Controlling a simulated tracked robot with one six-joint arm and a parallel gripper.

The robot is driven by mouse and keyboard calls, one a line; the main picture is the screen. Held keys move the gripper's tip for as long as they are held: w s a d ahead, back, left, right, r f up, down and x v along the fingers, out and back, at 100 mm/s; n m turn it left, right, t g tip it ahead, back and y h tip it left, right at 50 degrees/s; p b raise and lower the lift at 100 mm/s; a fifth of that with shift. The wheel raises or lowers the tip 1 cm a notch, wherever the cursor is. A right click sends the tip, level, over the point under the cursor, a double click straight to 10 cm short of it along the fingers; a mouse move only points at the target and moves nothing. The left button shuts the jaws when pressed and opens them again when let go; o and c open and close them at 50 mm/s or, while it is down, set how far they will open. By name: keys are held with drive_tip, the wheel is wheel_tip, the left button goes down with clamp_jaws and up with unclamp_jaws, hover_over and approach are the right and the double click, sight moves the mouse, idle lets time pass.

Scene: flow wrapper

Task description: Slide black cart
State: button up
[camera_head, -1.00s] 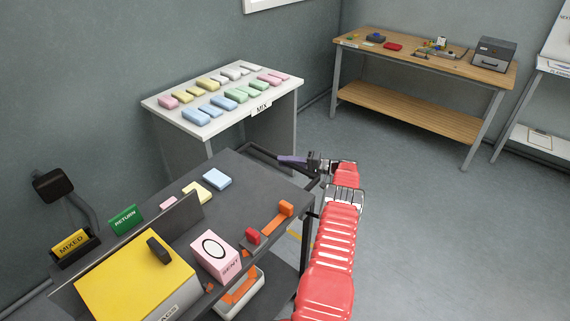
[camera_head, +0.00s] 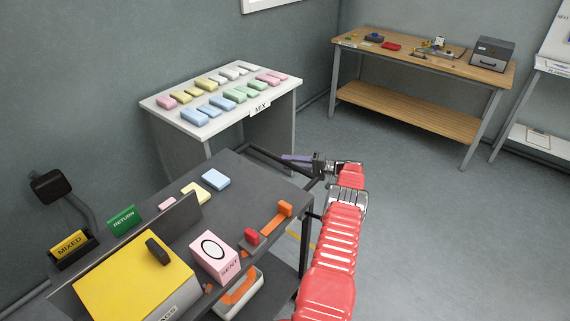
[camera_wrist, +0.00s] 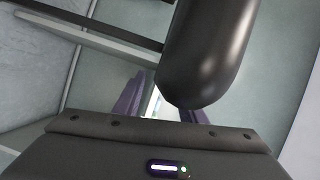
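The black cart (camera_head: 262,196) stands at the lower left in the head view, loaded with boxes and small parts. Its dark tubular handle (camera_head: 262,153) sticks out at the far end. My gripper (camera_head: 290,158) is at this handle, with its purple fingers pointing left. In the wrist view, a dark rounded bar (camera_wrist: 207,50), apparently part of the handle, lies close to the camera and covers much of the right finger. The purple fingers (camera_wrist: 155,105) stand apart with a light gap between them. I cannot tell whether they touch the handle.
A white table (camera_head: 170,110) marked MIX, with several pastel blocks, stands just behind the cart. A wooden workbench (camera_head: 410,112) is at the back right. A yellow-topped machine (camera_head: 130,285) and a pink box (camera_head: 214,254) are near the front. The grey floor (camera_head: 440,230) at right is open.

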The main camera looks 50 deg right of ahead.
drive_tip(key=v, duration=1.1)
drive_tip(key=shift+s+f, duration=0.1)
